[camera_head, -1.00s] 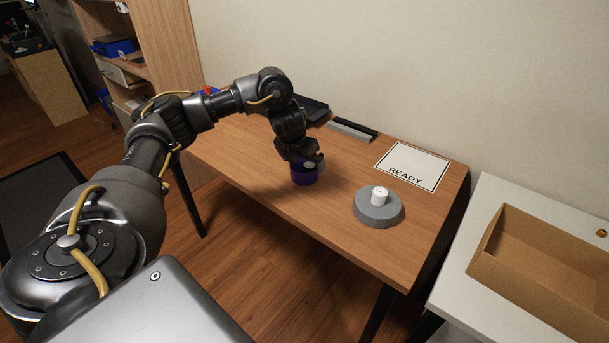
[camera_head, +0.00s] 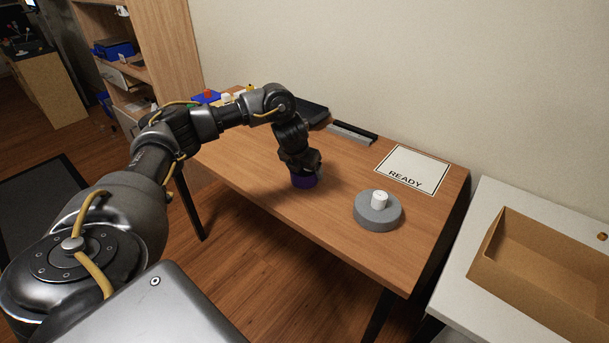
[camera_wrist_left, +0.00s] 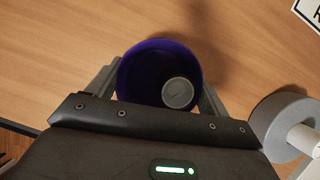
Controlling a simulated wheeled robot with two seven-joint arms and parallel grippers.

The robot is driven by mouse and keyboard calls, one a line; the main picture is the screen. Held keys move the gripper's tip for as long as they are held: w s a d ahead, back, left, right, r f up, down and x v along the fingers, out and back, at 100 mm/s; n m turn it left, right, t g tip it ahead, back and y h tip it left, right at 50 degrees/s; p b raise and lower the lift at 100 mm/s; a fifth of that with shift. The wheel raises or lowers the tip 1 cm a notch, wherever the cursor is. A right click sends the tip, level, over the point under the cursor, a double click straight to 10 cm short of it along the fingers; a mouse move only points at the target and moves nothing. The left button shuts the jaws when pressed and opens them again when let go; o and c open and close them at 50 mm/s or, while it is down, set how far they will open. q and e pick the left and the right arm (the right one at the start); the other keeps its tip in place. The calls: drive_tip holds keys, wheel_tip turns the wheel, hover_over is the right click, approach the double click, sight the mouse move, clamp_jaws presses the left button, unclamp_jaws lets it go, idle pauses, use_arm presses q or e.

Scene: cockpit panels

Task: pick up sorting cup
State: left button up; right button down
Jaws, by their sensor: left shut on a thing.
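The sorting cup (camera_head: 303,181) is dark purple and stands upright on the wooden table near its front edge. In the left wrist view, I look down into the cup (camera_wrist_left: 150,60), and a small round grey-white thing (camera_wrist_left: 178,93) lies inside it. My left gripper (camera_head: 306,172) reaches down over the cup from above. Its two fingers lie on either side of the cup in the left wrist view (camera_wrist_left: 158,90), and it is shut on the cup. The gripper hides the cup's upper part in the head view. My right gripper is not in view.
A round grey base (camera_head: 378,212) with a white cylinder (camera_head: 379,199) on it stands right of the cup. A "READY" sign (camera_head: 412,168) lies behind it. A cardboard box (camera_head: 545,262) is on the white table at right. Coloured items (camera_head: 207,97) sit at the far left.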

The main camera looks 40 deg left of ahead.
use_arm(q)
drive_tip(key=shift+r, duration=0.1)
drive_tip(key=shift+r, duration=0.95)
drive_tip(key=s+d+r+p, duration=0.6)
drive_tip(key=s+r, duration=0.4)
drive_tip(key=s, duration=0.2)
drive_tip(key=shift+s+r, duration=0.35)
drive_tip(key=shift+r, duration=0.05)
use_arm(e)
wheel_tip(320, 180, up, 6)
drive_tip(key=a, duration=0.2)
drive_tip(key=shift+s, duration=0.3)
